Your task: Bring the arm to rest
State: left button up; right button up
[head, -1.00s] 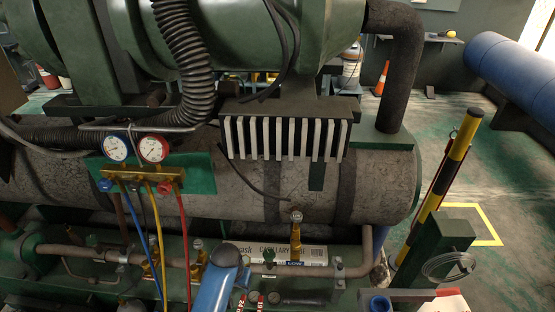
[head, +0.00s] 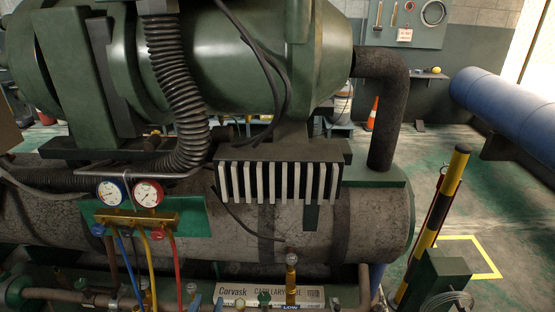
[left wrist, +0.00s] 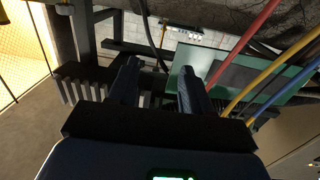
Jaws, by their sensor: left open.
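My left gripper (left wrist: 158,80) shows in the left wrist view with its two dark fingers apart and nothing between them. A green panel (left wrist: 230,75) is beyond the right finger, and red (left wrist: 245,40), yellow and blue hoses run past on the right. In the head view neither gripper shows. There, two gauges, blue-rimmed (head: 110,192) and red-rimmed (head: 148,193), sit on a brass manifold (head: 136,218) with blue, yellow and red hoses hanging down. My right gripper is in neither view.
A large green machine (head: 235,60) with a grey cylinder (head: 375,225) under it fills the left and middle. A label box (head: 270,295) lies at the bottom. A yellow-black post (head: 440,200) stands on the right. Open floor lies beyond it, under a blue tank (head: 505,105).

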pick_arm(q)
jog(key=s+a+r+y+p, duration=0.1)
jog(key=s+a+r, duration=0.1)
jog(key=s, duration=0.7)
jog(key=s+a+r+n+p, duration=0.1)
jog(key=s+a+r, duration=0.1)
jog(key=s, duration=0.8)
jog(key=shift+r+y, duration=0.25)
jog(key=shift+y, duration=0.15)
jog(key=shift+a, duration=0.15)
